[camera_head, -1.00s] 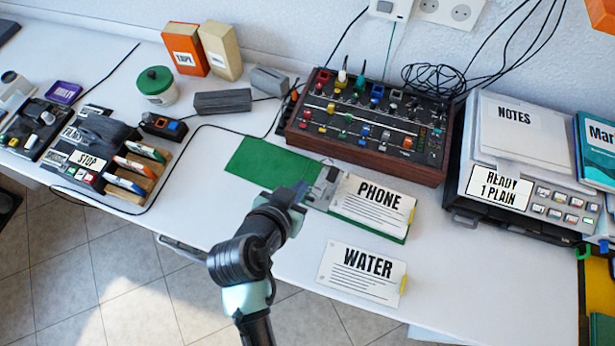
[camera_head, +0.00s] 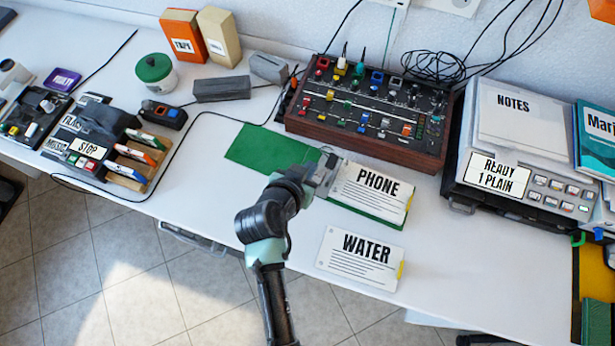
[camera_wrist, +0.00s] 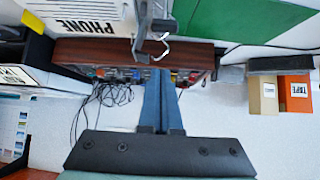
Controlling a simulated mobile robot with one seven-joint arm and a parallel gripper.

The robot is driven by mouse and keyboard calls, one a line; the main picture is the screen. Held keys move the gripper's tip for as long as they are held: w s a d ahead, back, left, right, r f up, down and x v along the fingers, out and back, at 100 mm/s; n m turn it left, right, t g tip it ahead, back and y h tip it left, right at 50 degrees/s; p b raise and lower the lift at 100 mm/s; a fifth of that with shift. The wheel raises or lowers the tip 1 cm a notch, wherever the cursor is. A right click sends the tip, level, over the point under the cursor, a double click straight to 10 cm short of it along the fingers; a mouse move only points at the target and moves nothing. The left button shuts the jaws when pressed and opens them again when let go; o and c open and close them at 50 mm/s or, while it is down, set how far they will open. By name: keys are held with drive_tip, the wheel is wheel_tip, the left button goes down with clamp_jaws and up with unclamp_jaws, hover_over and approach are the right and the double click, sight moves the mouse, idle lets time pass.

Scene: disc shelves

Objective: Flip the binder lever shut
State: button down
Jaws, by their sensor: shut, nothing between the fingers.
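An open green binder (camera_head: 262,148) lies on the desk, with the PHONE sheets (camera_head: 375,190) on its right half. Its grey metal mechanism (camera_head: 326,170) sits at the middle, left of the sheets. In the wrist view the mechanism and its bent wire lever (camera_wrist: 152,44) show at the top centre, just beyond my fingertips; whether they touch I cannot tell. My gripper (camera_wrist: 160,78) is shut and empty, its two blue fingers side by side. In the head view my arm's end lies beside the mechanism and partly hides it. The lever's exact angle is unclear.
The WATER sheets (camera_head: 360,258) lie near the front edge, right of my arm. A brown control box (camera_head: 365,112) with several knobs stands behind the binder. A printer-like device (camera_head: 525,178) is at right, pen trays (camera_head: 130,160) at left. Bare desk lies left of the binder.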

drive_tip(key=x, duration=0.3)
drive_tip(key=shift+s+a+f+p, duration=0.2)
drive_tip(key=shift+s+f, duration=0.25)
drive_tip(key=shift+s, duration=0.05)
drive_tip(key=shift+s+a+f+p, duration=0.2)
drive_tip(key=shift+s+f, duration=0.2)
drive_tip(key=shift+s, duration=0.15)
drive_tip(key=shift+s+a+f, duration=0.2)
drive_tip(key=shift+s+f, duration=0.1)
drive_tip(key=shift+s, duration=0.1)
drive_tip(key=shift+w+f+b, duration=0.1)
drive_tip(key=shift+f+b, duration=0.1)
drive_tip(key=shift+b, duration=0.55)
